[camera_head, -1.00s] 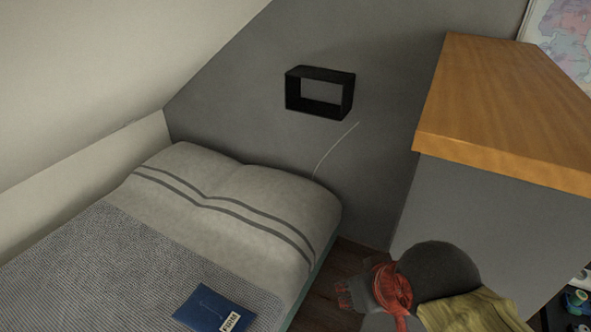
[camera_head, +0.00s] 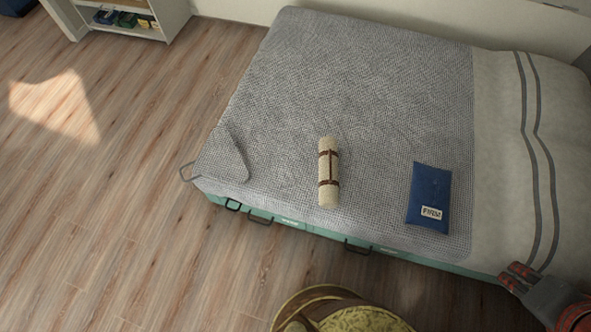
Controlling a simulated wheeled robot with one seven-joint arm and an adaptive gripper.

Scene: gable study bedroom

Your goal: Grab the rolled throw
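The rolled throw (camera_head: 328,172) is a cream cylinder with two brown straps joined by a strip. It lies on the grey woven blanket of the bed, well left of the blue book-like item. My gripper (camera_head: 514,277), grey with red-checked tips, shows at the lower right edge. In the picture it is by the bed's near side at the pillow end, well apart from the throw. Its tips look close to each other, but the gap is too small and dark to judge. Nothing shows held between them.
The bed (camera_head: 385,75) has a teal base with dark handles along its near side. A blue item with a white label (camera_head: 429,197) lies right of the throw. An open shelf (camera_head: 130,22) stands at the top left. The wooden floor (camera_head: 120,190) on the left is clear.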

